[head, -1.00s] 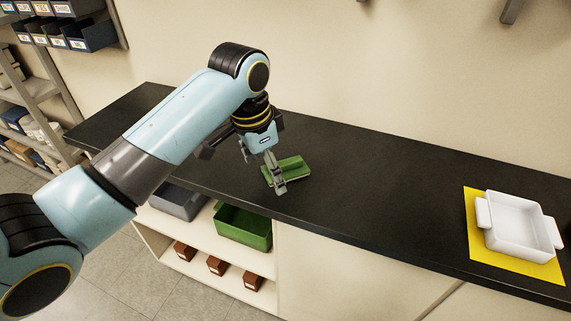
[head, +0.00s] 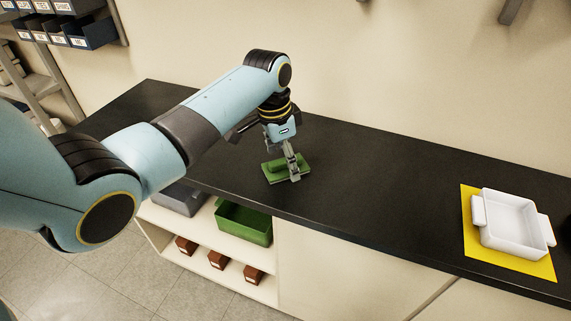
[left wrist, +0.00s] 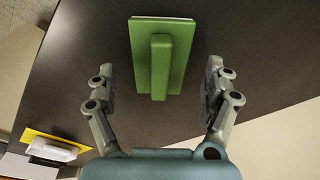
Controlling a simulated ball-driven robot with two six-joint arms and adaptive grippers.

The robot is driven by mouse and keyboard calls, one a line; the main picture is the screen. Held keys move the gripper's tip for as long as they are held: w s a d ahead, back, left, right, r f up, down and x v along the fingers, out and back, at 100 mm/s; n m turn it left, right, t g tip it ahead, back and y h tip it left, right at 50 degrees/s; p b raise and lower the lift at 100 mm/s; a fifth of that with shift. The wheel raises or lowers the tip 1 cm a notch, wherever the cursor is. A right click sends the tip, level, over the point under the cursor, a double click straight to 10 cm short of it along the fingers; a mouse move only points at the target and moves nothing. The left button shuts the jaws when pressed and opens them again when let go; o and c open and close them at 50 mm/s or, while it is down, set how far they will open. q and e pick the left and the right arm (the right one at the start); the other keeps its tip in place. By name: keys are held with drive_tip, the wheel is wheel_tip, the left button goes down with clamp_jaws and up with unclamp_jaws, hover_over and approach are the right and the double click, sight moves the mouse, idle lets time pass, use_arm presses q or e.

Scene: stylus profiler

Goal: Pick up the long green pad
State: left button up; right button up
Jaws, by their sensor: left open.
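The long green pad (head: 275,168) lies flat on the black countertop, a flat green plate with a raised bar along its middle. In the left wrist view the green pad (left wrist: 174,60) sits ahead of and between the open fingers, touching neither, with its bar pointing toward the gripper. My left gripper (head: 290,168) is just over the right part of the pad in the head view and hides some of it. The left gripper (left wrist: 162,90) is open and empty in the left wrist view. My right gripper is not in view.
A white two-handled tray (head: 512,222) stands on a yellow mat (head: 473,240) at the right of the black countertop (head: 390,190). A green bin (head: 243,224) and several small brown boxes sit on shelves below. The counter between pad and mat is clear.

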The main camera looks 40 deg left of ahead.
use_arm(q)
drive_tip(key=shift+w+d+f, duration=0.1)
drive_tip(key=shift+f, duration=0.55)
drive_tip(key=c, duration=1.4)
drive_tip(key=shift+o, duration=0.2)
drive_tip(key=shift+r, duration=2.2)
drive_tip(key=d+r+b, duration=0.2)
drive_tip(key=d+r, duration=0.4)
drive_tip(key=d, duration=0.5)
drive_tip(key=shift+d+r, duration=0.35)
